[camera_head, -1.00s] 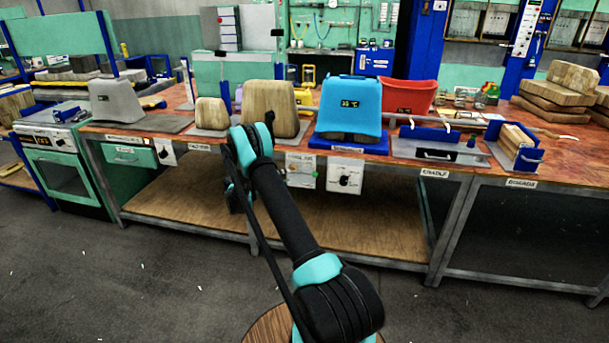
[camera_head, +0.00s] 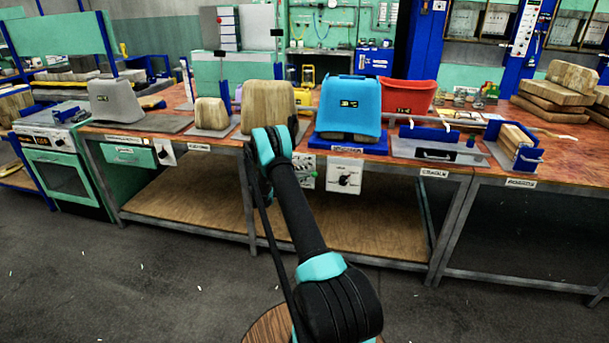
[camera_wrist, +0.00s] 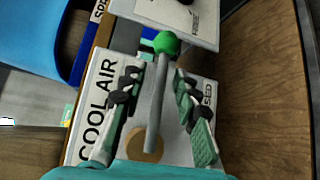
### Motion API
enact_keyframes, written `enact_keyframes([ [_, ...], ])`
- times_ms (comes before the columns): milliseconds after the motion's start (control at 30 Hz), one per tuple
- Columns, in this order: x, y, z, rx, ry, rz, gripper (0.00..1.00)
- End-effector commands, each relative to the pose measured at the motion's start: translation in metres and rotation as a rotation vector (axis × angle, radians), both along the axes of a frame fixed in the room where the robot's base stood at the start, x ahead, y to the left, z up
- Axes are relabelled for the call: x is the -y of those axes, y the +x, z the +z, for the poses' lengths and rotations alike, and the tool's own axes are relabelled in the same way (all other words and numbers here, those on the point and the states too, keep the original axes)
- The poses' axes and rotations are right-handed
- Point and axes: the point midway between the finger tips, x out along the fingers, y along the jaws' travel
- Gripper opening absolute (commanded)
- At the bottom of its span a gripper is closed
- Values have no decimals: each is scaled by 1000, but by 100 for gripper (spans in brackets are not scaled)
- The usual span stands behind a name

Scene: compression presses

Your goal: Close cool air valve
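The cool air panel (camera_wrist: 101,84) is a white plate marked "COOL AIR", with partly hidden lettering ending in "SED" at its opposite edge. Its valve lever (camera_wrist: 154,105) is a grey bar running from a tan round hub (camera_wrist: 145,144) to a green ball knob (camera_wrist: 166,43). My gripper (camera_wrist: 158,75) is open, with one finger on each side of the lever and gaps visible on both sides. In the head view the panel (camera_head: 305,171) sits on the table front, partly covered by my arm. My fingers are mostly hidden there.
A white panel with a dark knob (camera_head: 345,181) is just right of the cool air panel. Above it, a blue mould (camera_head: 349,105) stands on the table. A wooden lower shelf (camera_head: 340,218) lies under the tabletop. Open floor is in front.

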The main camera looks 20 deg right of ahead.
Motion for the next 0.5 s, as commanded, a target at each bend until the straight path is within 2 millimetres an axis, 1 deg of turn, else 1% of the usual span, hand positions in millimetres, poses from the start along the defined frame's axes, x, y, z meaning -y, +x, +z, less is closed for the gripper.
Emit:
enact_keyframes([
  [33,0,0,0,0,0,0,28],
  [267,0,0,0,0,0,0,0],
  [500,0,0,0,0,0,0,0],
])
